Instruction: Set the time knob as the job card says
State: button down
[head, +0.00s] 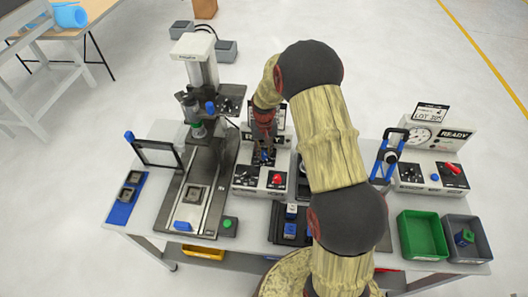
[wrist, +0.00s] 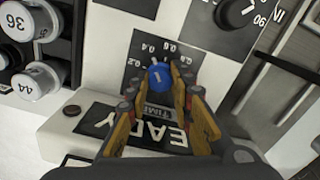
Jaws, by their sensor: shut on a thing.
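The blue time knob (wrist: 158,77) sits on a dark dial plate with a white scale; 0.2, 0.4, 0.6 and 0.8 can be read. A light mark shows on the knob's face. My gripper (wrist: 161,80) has its two fingers closed on the knob's sides. Part of a TIME label shows below the knob, between the fingers. In the head view, my gripper (head: 265,152) is down at the white control box (head: 246,186), and my arm hides part of it. A card reading LOT (head: 430,112) stands at the right; its smaller text is too small to read.
A black knob (wrist: 236,12) on another dial lies close by at the upper right. Round numbered parts (wrist: 36,78) are at the left. The press (head: 197,65) stands left of the control box. Green (head: 421,236) and grey bins are at the right.

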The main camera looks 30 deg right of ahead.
aim_at(264, 153)
jog(key=shift+n, duration=0.4)
jog(key=c, duration=1.6)
grip_release()
jog(key=shift+o, duration=0.2)
jog(key=shift+r, duration=0.1)
notch_tip(264, 153, up, 12)
